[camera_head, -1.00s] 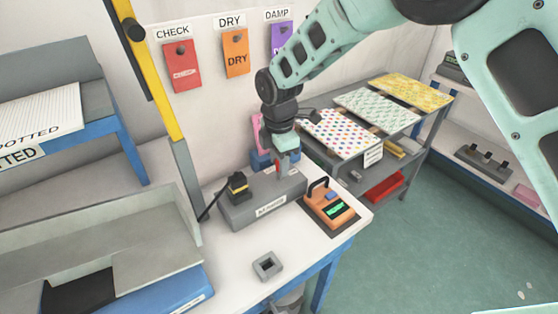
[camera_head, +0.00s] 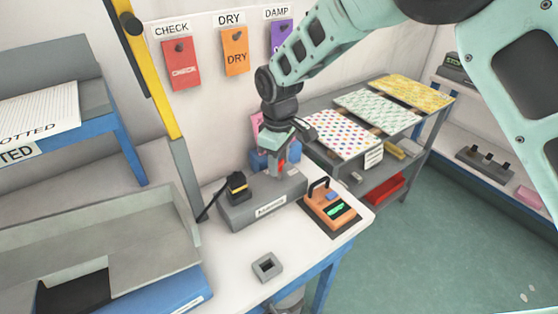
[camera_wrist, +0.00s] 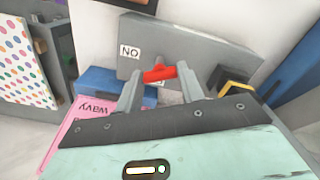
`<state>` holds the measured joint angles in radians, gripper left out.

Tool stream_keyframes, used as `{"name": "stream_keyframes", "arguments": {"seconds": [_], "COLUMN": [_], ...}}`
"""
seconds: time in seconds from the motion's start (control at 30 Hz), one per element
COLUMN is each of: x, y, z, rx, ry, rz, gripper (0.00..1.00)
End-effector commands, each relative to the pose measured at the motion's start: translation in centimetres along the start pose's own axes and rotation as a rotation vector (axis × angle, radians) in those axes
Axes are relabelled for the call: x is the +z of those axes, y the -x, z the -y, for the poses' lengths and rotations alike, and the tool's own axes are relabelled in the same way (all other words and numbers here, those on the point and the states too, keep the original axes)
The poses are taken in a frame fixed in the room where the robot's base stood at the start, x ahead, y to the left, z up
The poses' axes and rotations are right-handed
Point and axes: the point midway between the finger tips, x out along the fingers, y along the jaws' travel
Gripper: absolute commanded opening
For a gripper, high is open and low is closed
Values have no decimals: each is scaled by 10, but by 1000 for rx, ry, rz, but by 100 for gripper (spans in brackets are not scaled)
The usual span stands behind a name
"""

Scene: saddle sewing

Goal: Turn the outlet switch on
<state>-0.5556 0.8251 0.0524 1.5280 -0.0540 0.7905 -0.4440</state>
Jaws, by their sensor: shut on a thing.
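The outlet box (camera_head: 240,213) is a grey block with a white label on its front, standing on the white bench. Its red switch (camera_head: 281,169) is at the right end of its top, partly hidden by my gripper (camera_head: 285,163). In the wrist view, the red switch (camera_wrist: 159,74) lies between the two grey fingers of my gripper (camera_wrist: 160,82), which is shut on it. A small label reading "NO" (camera_wrist: 130,52) shows on the grey box beside the switch.
A black and yellow plug (camera_head: 237,184) sits on the box's left part. An orange meter (camera_head: 326,209) stands to the right, close by. A blue and pink item (camera_wrist: 95,100) is beside the box.

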Motion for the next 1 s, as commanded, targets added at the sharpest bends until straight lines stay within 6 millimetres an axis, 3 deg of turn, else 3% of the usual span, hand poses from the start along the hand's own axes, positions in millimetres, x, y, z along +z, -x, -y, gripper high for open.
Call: {"name": "stream_keyframes", "arguments": {"seconds": [0.5, 1.0], "x": [0, -1], "y": [2, 2], "z": [-1, -1], "rx": [2, 1], "ry": [-389, -497], "rz": [-2, -3], "gripper": [15, 15]}}
